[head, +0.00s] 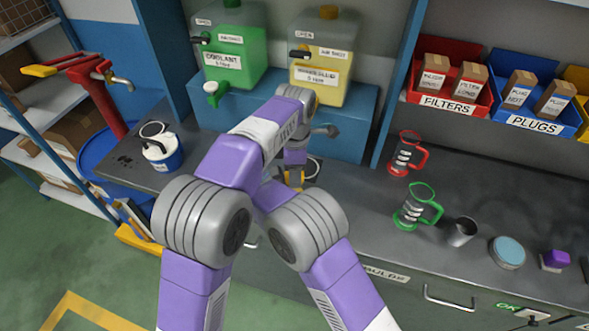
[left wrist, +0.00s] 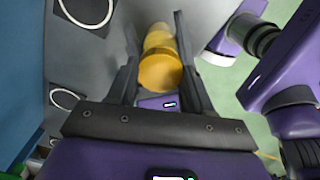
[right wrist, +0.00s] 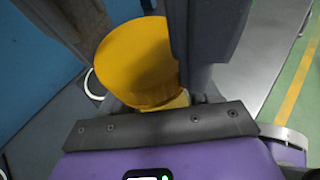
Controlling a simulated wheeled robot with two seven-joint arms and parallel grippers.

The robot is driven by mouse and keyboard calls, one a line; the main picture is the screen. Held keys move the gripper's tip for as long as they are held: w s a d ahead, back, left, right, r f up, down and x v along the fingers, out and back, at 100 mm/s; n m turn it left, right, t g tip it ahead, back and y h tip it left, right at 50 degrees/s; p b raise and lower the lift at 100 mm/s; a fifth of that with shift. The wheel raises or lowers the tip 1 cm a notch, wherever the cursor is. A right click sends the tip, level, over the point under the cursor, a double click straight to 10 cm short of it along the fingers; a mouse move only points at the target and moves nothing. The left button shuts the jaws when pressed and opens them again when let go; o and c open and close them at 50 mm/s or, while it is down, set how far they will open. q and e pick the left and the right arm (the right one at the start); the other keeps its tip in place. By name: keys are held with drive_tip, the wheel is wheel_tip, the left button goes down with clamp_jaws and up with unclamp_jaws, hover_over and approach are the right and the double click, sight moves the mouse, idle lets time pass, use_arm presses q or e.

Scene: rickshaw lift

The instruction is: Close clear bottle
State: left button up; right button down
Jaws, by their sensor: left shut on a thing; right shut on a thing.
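A yellow piece (head: 293,178) shows between dark gripper parts, low behind my arm in the head view. In the left wrist view a round yellow end (left wrist: 160,72) lies between the fingers of my left gripper (left wrist: 155,22), with more yellow behind it. In the right wrist view a large yellow cap (right wrist: 138,58) with a narrower yellow part below it sits at the fingers of my right gripper (right wrist: 160,45). It hides part of them. Both grippers are shut on this yellow-capped bottle. I cannot tell which part each one grips. Clear walls are not distinguishable.
Several vessels stand on the grey counter (head: 455,285): a red-handled jug (head: 406,153), a green-handled jug (head: 415,208), a metal cup (head: 462,231) and a white-and-blue container (head: 161,152). Green (head: 235,45) and yellow (head: 325,55) tanks stand behind. The counter right of my arms is partly free.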

idle(0.3)
use_arm(q)
drive_tip(key=o, duration=1.2)
drive_tip(key=shift+c, duration=0.2)
drive_tip(key=shift+r, duration=2.25)
